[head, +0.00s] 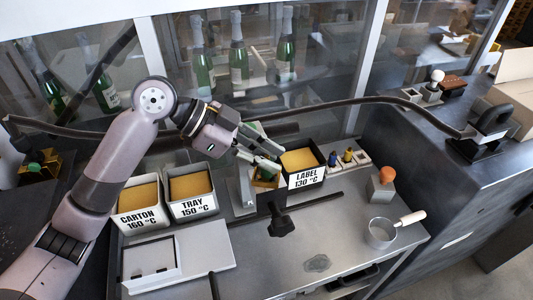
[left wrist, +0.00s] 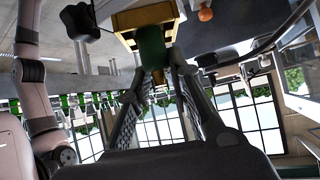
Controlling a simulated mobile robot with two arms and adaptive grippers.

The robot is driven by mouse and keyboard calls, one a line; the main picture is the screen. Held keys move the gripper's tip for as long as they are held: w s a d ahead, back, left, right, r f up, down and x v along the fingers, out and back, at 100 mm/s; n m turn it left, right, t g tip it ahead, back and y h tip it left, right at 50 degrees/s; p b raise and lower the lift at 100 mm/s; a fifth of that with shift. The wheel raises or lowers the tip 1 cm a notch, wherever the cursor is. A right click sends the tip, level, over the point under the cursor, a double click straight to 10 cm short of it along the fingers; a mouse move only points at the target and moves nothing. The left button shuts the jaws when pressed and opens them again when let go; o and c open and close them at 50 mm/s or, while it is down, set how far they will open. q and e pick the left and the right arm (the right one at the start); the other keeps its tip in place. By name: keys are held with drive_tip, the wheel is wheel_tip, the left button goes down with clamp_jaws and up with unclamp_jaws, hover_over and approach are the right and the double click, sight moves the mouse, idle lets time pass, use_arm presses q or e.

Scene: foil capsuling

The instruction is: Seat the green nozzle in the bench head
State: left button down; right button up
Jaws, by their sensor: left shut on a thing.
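The green nozzle (left wrist: 152,46) shows in the left wrist view between my left gripper's fingertips (left wrist: 157,72). It is up against the underside of a brass-coloured block, apparently the bench head (left wrist: 143,17); whether it touches or is seated I cannot tell. In the head view my left gripper (head: 276,160) reaches in from the left, with its fingers shut on the nozzle over the bench head (head: 266,182), behind the black knob (head: 280,222). The fingers mostly hide the nozzle there. My right gripper is in neither view.
The CARTON (head: 140,219), TRAY (head: 193,207) and LABEL (head: 306,180) tubs stand around the head. A nozzle rack (head: 362,159) stands right of LABEL. A box with an orange knob (head: 388,174) and a pan (head: 381,233) stand right. The front bench top is mostly clear.

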use_arm(q)
drive_tip(key=shift+f, duration=0.2)
drive_tip(key=c, duration=1.4)
unclamp_jaws()
drive_tip(key=shift+o, duration=0.2)
drive_tip(key=v, duration=1.2)
